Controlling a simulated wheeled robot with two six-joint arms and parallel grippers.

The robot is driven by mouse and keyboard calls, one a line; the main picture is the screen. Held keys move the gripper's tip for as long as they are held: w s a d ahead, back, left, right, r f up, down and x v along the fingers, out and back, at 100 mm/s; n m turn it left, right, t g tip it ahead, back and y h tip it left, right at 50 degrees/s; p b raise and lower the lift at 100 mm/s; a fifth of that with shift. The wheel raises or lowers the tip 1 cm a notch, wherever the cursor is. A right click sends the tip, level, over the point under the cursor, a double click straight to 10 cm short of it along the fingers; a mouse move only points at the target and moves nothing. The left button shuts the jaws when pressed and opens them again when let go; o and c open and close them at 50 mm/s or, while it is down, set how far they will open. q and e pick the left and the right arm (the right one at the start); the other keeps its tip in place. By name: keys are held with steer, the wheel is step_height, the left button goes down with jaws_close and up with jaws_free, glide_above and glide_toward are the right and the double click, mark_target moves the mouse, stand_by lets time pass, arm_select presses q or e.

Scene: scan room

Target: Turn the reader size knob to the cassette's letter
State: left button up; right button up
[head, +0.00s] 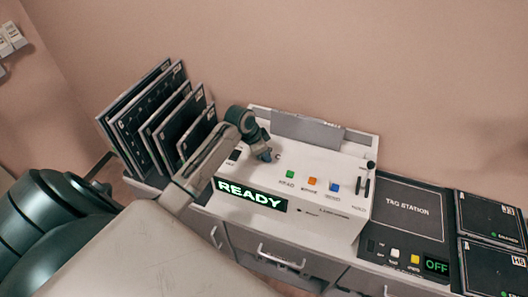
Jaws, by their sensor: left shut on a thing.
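The reader (335,215) is a white box on the counter with a lit READY display (250,195) on its front. My left gripper (264,155) comes down on the left part of its top and is shut on the size knob, which the fingers mostly hide. A small letter that looks like C shows just right of the fingers; the knob's pointer cannot be made out. Dark cassettes (140,110) stand upright in a row left of the reader; their letters are too small to read surely. My right gripper is not in view.
Green (290,174), orange (312,181) and blue (334,187) buttons sit right of the knob, with a black lever (370,165) at the reader's right end. The tag station (412,208), display OFF, and flat dark cassettes (490,220) lie farther right. Drawers are below.

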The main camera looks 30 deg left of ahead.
arm_select(q)
steer(key=n+y, duration=0.1)
steer(key=n, duration=0.3)
steer(key=shift+d+n+t+y, duration=0.1)
steer(key=shift+n+t+y, duration=0.2)
steer(key=shift+t+y, duration=0.1)
stand_by(0.4)
steer(key=o, duration=1)
steer(key=shift+c, duration=0.2)
steer(key=shift+r, duration=0.1)
steer(key=shift+s+r, duration=0.2)
steer(key=shift+r, duration=0.1)
steer(key=b+v, duration=0.3)
steer(key=v, duration=0.7)
